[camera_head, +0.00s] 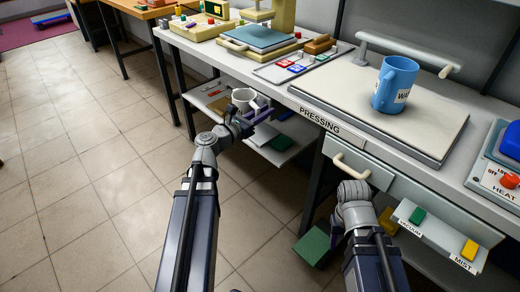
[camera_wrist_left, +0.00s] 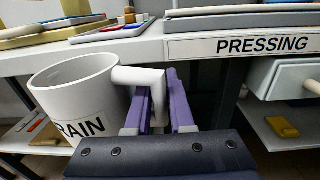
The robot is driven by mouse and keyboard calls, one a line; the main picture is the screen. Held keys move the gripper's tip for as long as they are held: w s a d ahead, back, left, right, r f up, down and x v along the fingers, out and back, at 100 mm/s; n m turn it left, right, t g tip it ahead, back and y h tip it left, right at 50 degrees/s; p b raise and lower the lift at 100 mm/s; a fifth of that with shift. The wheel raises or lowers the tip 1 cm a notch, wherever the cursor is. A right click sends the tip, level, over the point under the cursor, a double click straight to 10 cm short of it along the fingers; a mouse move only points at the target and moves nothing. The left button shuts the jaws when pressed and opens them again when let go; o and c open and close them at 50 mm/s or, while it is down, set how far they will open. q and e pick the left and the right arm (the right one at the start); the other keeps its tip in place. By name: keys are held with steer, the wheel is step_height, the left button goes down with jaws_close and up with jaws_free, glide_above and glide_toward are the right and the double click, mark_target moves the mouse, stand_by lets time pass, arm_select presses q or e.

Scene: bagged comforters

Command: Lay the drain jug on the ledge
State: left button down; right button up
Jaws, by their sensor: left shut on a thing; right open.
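The drain jug is a white mug-shaped jug (camera_head: 243,100) with black lettering ending in "RAIN" in the left wrist view (camera_wrist_left: 80,100). My left gripper (camera_head: 260,112) has purple fingers, also in the left wrist view (camera_wrist_left: 165,100), shut on the jug's handle. The jug is upright, in front of the bench edge and above the lower shelf (camera_head: 280,152). I cannot tell which surface is the ledge; the lower shelf and the bench's front edge (camera_head: 275,93) are both near. My right arm's wrist shows at lower right, but its fingers are hidden.
A blue mug (camera_head: 396,84) stands on the white pressing board (camera_head: 440,120). A drawer (camera_head: 355,163) with a pale handle sits below. Vacuum and mist buttons (camera_head: 440,228) are at lower right. A green block (camera_head: 312,246) is low beside my right arm. The tiled floor at left is clear.

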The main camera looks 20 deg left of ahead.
arm_select(q)
steer(key=s+a+f+n+y+b, duration=0.1)
steer(key=a+f+b, duration=0.1)
steer(key=f+b, duration=0.4)
steer(key=s+a+f+n+t+y+b, duration=0.1)
steer(key=a+f+b, duration=0.1)
steer(key=f+b, duration=0.4)
step_height(320, 180, down, 3)
steer(key=shift+s+a+f+y+b, duration=0.15)
steer(key=shift+y+b, duration=0.25)
arm_select(e)
step_height(320, 180, down, 15)
steer(key=shift+f, duration=0.15)
